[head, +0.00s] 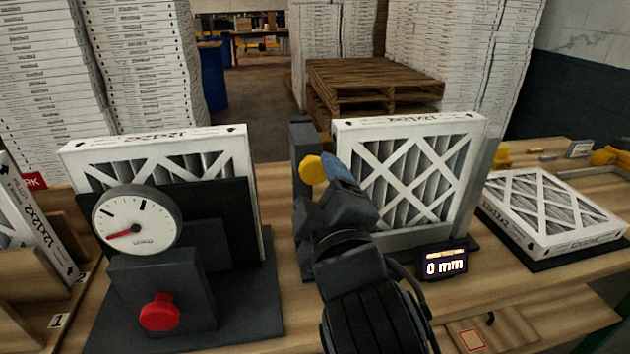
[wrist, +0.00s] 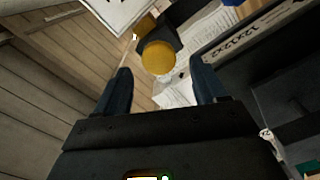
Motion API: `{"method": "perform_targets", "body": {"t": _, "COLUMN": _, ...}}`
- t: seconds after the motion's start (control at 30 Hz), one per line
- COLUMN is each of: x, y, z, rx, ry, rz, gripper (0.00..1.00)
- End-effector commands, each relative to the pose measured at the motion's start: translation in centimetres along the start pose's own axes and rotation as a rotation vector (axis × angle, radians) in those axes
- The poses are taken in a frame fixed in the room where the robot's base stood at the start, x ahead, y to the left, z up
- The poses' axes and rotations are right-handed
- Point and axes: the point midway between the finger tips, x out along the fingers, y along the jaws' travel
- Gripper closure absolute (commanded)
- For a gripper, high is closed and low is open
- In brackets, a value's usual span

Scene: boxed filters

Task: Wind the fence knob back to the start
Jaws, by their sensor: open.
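The yellow fence knob (head: 313,169) sits on the dark fence fixture (head: 303,140) at the left side of an upright white filter (head: 410,180). My gripper (head: 332,172) is close beside the knob, its blue fingertip showing just right of it. In the wrist view the round yellow knob (wrist: 158,58) appears just beyond and between the two open fingertips of my gripper (wrist: 165,80). No finger visibly touches it, and the exact gap cannot be told. The small display (head: 445,262) reads 0 mm.
A dial gauge (head: 137,222) with a red knob (head: 160,311) stands at the left in front of another filter (head: 160,148). A filter lies flat (head: 550,212) on a black mat at the right. Pallets (head: 375,85) and stacked boxes stand behind the bench.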

Motion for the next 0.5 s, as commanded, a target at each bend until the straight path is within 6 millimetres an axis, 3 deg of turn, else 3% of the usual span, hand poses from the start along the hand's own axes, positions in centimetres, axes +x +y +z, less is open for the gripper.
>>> {"method": "perform_targets", "body": {"t": 0.2, "x": -3.3, "y": -0.2, "z": 0.1, "rx": 0.000, "ry": 0.000, "rz": -0.002, "gripper": 0.29}}
{"method": "perform_targets", "body": {"t": 0.5, "x": -4.3, "y": -0.1, "z": 0.0, "rx": 0.000, "ry": 0.000, "rz": -0.001, "gripper": 0.29}}
